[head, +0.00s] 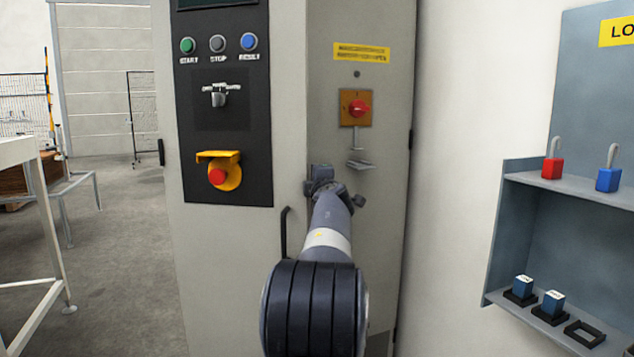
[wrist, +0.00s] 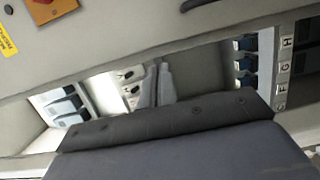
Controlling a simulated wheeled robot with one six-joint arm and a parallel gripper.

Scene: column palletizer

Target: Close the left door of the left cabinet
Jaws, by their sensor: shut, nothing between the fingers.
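The grey cabinet stands in front of me in the head view. Its left door (head: 290,120) carries a dark control panel (head: 262,180) and a black upright handle (head: 284,232) near its free edge. The left door looks ajar: the wrist view shows a gap with white interior (wrist: 105,88), blue-topped devices (wrist: 62,105) and lettered labels. My gripper (head: 322,174) is shut and empty, at the left door's free edge. Whether it touches the door cannot be told; my arm hides part of the area.
A grey-blue lockout shelf (head: 515,240) with red and blue padlocks (head: 608,178) is on the wall at right. A white frame table (head: 45,220) stands at far left. Open floor (head: 120,270) lies left of the cabinet.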

